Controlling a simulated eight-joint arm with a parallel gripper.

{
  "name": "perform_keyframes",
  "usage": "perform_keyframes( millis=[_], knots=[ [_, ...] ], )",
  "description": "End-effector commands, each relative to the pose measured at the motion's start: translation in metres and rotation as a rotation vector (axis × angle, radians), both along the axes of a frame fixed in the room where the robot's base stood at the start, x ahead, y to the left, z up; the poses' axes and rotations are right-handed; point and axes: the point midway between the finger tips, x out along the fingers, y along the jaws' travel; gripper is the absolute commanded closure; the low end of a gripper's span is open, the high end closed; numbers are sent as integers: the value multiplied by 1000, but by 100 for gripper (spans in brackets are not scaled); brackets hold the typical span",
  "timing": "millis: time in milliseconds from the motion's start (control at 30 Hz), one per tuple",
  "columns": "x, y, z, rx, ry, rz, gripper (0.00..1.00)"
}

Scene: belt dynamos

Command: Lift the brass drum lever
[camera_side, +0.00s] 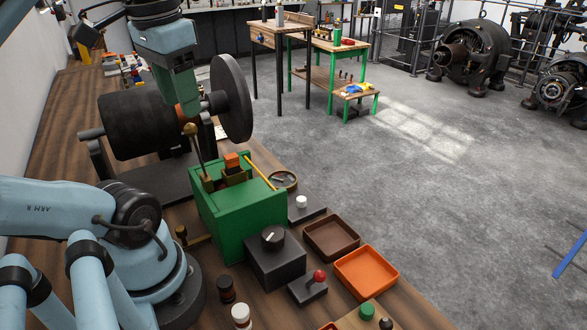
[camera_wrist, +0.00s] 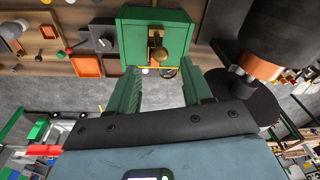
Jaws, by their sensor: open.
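The drum lever has a brass ball knob (camera_side: 190,129) on a thin stem that rises, slightly tilted, from a green box (camera_side: 240,222). In the side view, my gripper (camera_side: 188,112) points down just above the knob. In the wrist view, its two green fingers (camera_wrist: 161,72) are apart. The brass knob (camera_wrist: 160,54) shows in line with the gap between them, in front of the green box (camera_wrist: 130,35). I cannot tell whether a finger touches the knob. Nothing is held. A second brass knob (camera_side: 181,232) sits low at the box's left side.
A black drum (camera_side: 145,124) and a large dark wheel (camera_side: 231,98) stand close behind my gripper. A dial box (camera_side: 275,262), a red-knobbed lever (camera_side: 319,276) and an orange tray (camera_side: 366,272) stand in front.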

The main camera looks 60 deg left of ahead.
Motion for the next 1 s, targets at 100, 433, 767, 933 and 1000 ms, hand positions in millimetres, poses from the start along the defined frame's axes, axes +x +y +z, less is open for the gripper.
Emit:
perform_keyframes(
  millis=[100, 433, 767, 933, 1000],
  knots=[
    [-2, -2, 25, 1, 0, 0, 50],
    [-6, -4, 61, 1, 1, 1, 50],
    [-7, -5, 63, 1, 0, 0, 50],
    [-7, -5, 63, 1, 0, 0, 50],
    [-7, -5, 63, 1, 0, 0, 50]
  ],
)
